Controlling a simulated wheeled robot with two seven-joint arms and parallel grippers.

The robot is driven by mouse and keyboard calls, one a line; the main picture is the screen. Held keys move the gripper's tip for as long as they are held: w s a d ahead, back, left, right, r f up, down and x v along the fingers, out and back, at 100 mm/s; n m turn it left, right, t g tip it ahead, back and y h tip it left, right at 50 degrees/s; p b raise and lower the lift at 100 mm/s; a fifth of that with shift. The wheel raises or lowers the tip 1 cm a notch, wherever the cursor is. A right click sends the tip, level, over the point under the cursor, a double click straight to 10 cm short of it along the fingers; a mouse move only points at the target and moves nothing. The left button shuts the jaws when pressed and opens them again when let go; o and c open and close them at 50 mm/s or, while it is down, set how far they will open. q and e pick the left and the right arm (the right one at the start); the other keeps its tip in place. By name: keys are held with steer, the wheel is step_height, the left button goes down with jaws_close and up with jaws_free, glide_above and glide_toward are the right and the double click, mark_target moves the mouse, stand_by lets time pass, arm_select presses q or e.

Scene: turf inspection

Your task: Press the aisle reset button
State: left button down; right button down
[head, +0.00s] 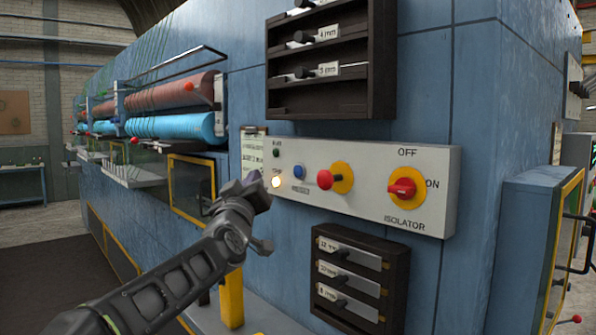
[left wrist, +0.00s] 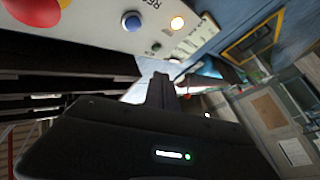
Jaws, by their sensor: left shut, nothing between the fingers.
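A grey control panel (head: 365,200) is fixed to the blue machine's end wall. On it, a round blue button (head: 298,178) sits between a lit yellowish lamp (head: 276,182) and a red mushroom button (head: 325,180) on a yellow base. The blue button also shows in the left wrist view (left wrist: 131,21), with lettering starting "RE" beside it. My left gripper (head: 257,180) is shut and empty, just left of the lamp and apart from the blue button. In the left wrist view its closed fingers (left wrist: 161,88) point past the panel's edge. My right gripper is not in view.
A red-and-yellow isolator switch (head: 403,188) is at the panel's right. Dark racks with labelled bars sit above (head: 330,109) and below (head: 360,280) the panel. A small dark green indicator (head: 276,153) is above the lamp. A yellow post (head: 231,300) stands below my left gripper.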

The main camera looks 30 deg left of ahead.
mark_target(298, 171)
arm_select(q)
steer(key=shift+s+d, duration=0.1)
steer(key=w+d+p, duration=0.2)
steer(key=w+p, duration=0.3)
steer(key=w, duration=0.3)
steer(key=shift+w+d, duration=0.25)
steer(key=shift+w, duration=0.15)
stand_by(2.0)
steer(key=shift+w+d+p, duration=0.1)
steer(key=shift+w+p, duration=0.15)
steer(key=shift+p, duration=0.05)
